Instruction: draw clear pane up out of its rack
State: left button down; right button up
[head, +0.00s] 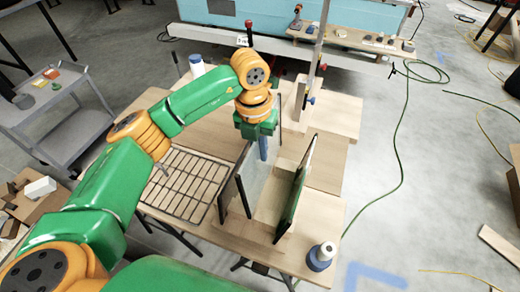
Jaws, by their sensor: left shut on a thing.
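My left gripper (263,150) points down over the wooden rack (262,225) on the table, at the top of a pale upright clear pane (254,178). It is shut on the pane's upper edge; the fingers partly hide the contact. The pane stands upright, its lower part down at the rack; I cannot tell whether its bottom edge is seated. A dark-edged panel (229,198) stands just left of it. A dark green panel (295,190) leans to the right. My right gripper is not in view.
A metal grid (187,184) lies on the table left of the rack. A blue-and-white spool (321,257) stands at the front right corner. A wooden post with clamps (308,85) rises behind. A grey cart (62,112) stands left. The floor at right is open, crossed by a green hose.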

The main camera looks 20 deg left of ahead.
pick_arm(q)
jog(key=shift+r, duration=0.1)
jog(key=shift+r+p, duration=1.15)
jog(key=shift+r, duration=0.3)
jog(key=shift+f, duration=0.1)
